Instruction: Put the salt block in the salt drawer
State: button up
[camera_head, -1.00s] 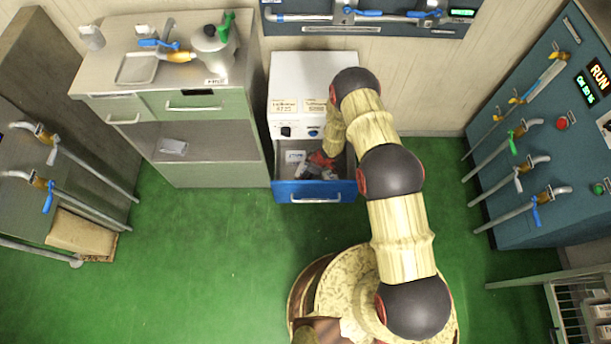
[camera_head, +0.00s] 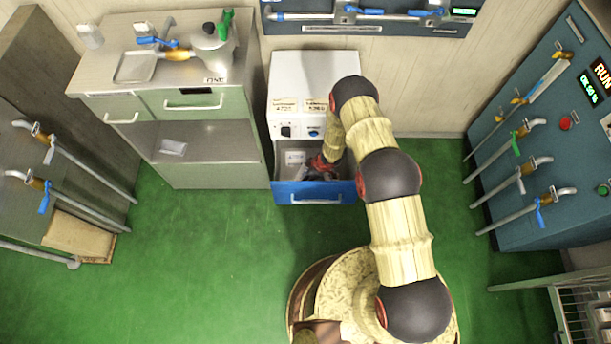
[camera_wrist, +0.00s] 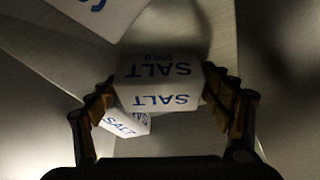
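The salt block (camera_wrist: 158,72) is a white box with blue "SALT 500 g" lettering. In the wrist view it sits between the two fingers of my gripper (camera_wrist: 160,90), whose tips appear to touch its sides. In the head view, my gripper (camera_head: 318,170) is down inside the open salt drawer (camera_head: 316,193), which has a blue front and a grey interior. The block is hard to make out there behind the gripper. Whether it rests on the drawer floor cannot be told.
Another salt block (camera_wrist: 124,122) lies partly under the held one, and a white box (camera_wrist: 100,12) with blue print lies at the wrist view's top left. A white cabinet (camera_head: 312,85) stands behind the drawer. A green-fronted counter (camera_head: 205,125) stands close at left.

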jog(key=shift+r, duration=0.1)
jog(key=shift+r, duration=0.2)
jog(key=p+v, duration=0.5)
jog(key=v, duration=0.6)
jog(key=shift+d+r, duration=0.25)
jog(key=shift+r, duration=0.1)
